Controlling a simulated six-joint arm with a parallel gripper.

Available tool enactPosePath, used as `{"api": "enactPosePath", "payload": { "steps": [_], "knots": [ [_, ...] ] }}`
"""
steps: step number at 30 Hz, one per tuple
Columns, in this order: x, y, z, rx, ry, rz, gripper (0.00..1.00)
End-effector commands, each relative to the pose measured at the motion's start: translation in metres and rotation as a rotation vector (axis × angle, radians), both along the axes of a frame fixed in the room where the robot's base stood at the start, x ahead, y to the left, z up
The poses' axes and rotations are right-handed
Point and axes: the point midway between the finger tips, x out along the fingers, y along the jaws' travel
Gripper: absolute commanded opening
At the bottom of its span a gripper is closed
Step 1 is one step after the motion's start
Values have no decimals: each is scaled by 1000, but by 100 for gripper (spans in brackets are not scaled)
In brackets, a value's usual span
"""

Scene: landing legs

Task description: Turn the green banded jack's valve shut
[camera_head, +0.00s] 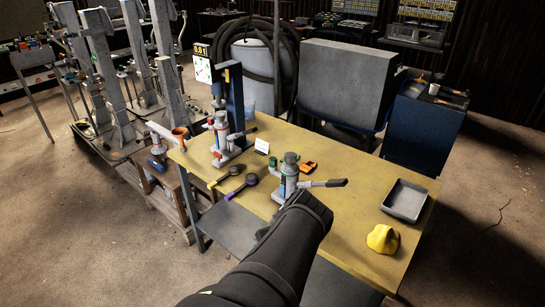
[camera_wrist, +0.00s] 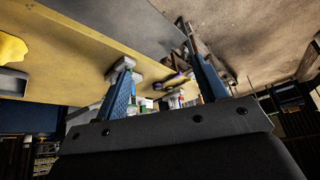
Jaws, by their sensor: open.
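In the head view a grey bottle jack (camera_head: 289,184) with a greenish top stands upright near the middle of the table, with a lever pointing right. I take it for the green banded jack; its lower part and valve are not clear, partly behind my arm. A second jack (camera_head: 221,140) with red parts stands in a blue press frame. My wrist is just in front of the nearer jack, and its fingers are hidden there. In the wrist view my gripper (camera_wrist: 158,45) is open, its two blue fingers wide apart. Small red and green parts show low between them, too small to tell.
The yellow table (camera_head: 345,232) also holds a grey tray (camera_head: 405,200), a yellow cloth (camera_head: 383,239), an orange device (camera_head: 309,167), a purple-handled tool (camera_head: 240,187) and a yellow-handled tool (camera_head: 225,176). The table is clear between jack and tray.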

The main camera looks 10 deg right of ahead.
Motion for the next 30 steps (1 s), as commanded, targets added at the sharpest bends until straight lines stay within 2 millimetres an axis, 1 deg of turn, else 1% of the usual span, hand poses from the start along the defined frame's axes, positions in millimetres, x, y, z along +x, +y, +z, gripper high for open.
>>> {"api": "enactPosePath", "payload": {
  "steps": [2,8,14,15,21,25,27,30],
  "knots": [
    [8,3,-11,6,13,79,65],
    [64,-15,13,-37,83,210,65],
    [127,-35,27,-98,184,330,65],
    [141,-39,30,-114,206,353,65],
    [206,-57,33,-196,316,444,65],
    [236,-64,32,-240,370,475,65],
    [246,-67,31,-257,389,486,65],
    [255,-69,31,-271,404,493,65]
  ]
}}
